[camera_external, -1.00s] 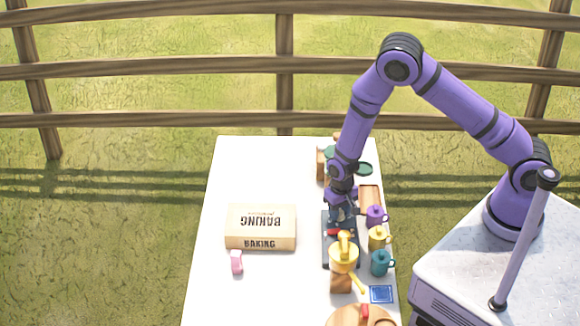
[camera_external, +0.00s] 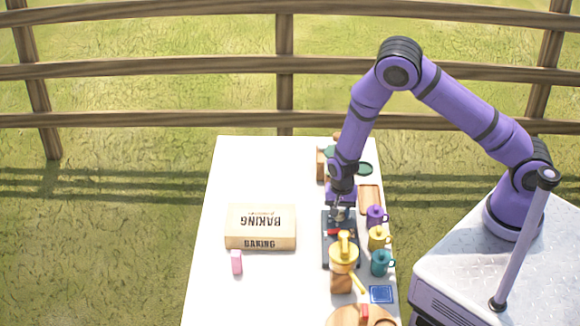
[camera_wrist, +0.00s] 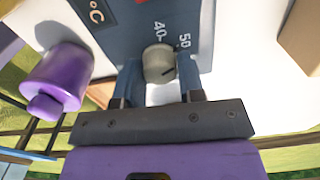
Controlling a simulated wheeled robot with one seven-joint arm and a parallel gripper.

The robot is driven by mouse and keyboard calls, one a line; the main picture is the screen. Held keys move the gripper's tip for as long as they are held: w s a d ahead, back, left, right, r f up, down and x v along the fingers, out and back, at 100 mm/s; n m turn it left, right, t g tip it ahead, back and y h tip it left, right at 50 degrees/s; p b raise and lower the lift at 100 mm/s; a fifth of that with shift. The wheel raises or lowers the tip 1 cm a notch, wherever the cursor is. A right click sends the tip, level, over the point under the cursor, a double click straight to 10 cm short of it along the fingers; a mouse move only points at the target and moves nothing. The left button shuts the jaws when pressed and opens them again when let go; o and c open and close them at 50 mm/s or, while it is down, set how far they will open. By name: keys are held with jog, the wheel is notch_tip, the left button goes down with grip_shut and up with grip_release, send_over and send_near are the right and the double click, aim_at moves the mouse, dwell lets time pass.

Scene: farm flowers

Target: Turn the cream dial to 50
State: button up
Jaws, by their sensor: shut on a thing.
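The cream dial (camera_wrist: 158,64) is on a dark blue-grey device (camera_wrist: 122,28) on the table. In the wrist view my gripper (camera_wrist: 160,76) has one finger on each side of the dial and is shut on it. A dark line shows on the dial's face, and the marks "40" and "50" are printed beside it. The line lies nearer the 50 side, but I cannot tell whether it meets that mark exactly. In the external view my gripper (camera_external: 340,212) points down over the far end of the device (camera_external: 328,252) and hides the dial.
A purple mug (camera_external: 376,216), a yellow mug (camera_external: 378,237) and a teal mug (camera_external: 380,262) stand close on the right. A yellow-topped grinder (camera_external: 343,258) stands near the device. A baking box (camera_external: 260,228) and a pink object (camera_external: 237,262) are left. The table's far left is clear.

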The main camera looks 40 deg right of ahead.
dwell(0.4)
jog(key=o, duration=0.9)
jog(key=shift+r, duration=0.15)
notch_tip(320, 180, up, 11)
jog(key=shift+f, duration=0.2)
